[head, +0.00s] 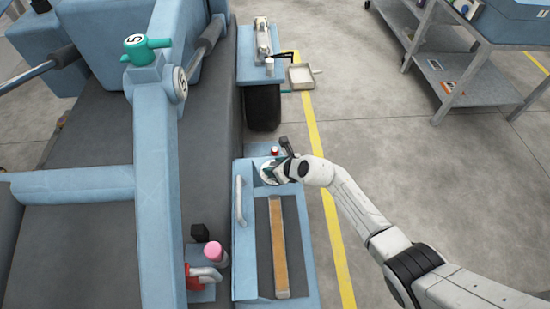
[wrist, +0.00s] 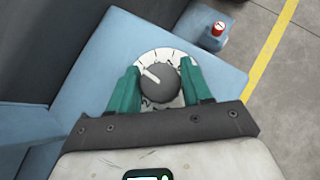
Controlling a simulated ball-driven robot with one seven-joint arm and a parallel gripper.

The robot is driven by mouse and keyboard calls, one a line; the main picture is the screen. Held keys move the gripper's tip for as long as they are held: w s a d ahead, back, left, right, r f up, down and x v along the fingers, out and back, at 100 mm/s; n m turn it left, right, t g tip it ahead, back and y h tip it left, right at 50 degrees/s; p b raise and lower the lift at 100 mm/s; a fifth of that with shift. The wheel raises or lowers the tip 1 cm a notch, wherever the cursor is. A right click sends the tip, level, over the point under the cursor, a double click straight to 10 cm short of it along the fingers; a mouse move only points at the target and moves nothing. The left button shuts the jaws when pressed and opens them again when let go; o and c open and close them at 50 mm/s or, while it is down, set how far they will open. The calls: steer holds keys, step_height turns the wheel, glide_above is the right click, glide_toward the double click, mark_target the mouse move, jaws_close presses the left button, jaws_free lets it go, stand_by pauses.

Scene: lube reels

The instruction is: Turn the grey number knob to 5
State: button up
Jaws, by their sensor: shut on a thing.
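The grey number knob (wrist: 160,82) sits on a round white dial (wrist: 155,56) with dark marks around its edge. A white pointer line on the knob points to the upper left in the wrist view. The dial's numbers are too small or hidden to read. My gripper (wrist: 160,84) has its two green fingers on either side of the knob, shut on it. In the head view my gripper (head: 277,172) is at the far end of the blue panel, and it hides most of the knob there.
A small red button (wrist: 218,29) stands on a blue block beyond the dial. On the blue panel (head: 241,275) are a grey handle (head: 240,202) and a wooden strip (head: 278,245). A teal valve handle (head: 147,45) tops a blue post.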

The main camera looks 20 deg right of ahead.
steer(key=shift+r+m+h+p, duration=0.2)
steer(key=shift+m+h+p, duration=0.45)
steer(key=shift+p, duration=0.7)
steer(key=shift+w+f+m, duration=0.1)
steer(key=shift+m, duration=0.15)
steer(key=o, duration=1)
steer(key=shift+f, duration=0.1)
steer(key=p+v, duration=0.7)
steer(key=v, duration=0.4)
steer(key=shift+f+p, duration=0.15)
steer(key=shift+p, duration=0.25)
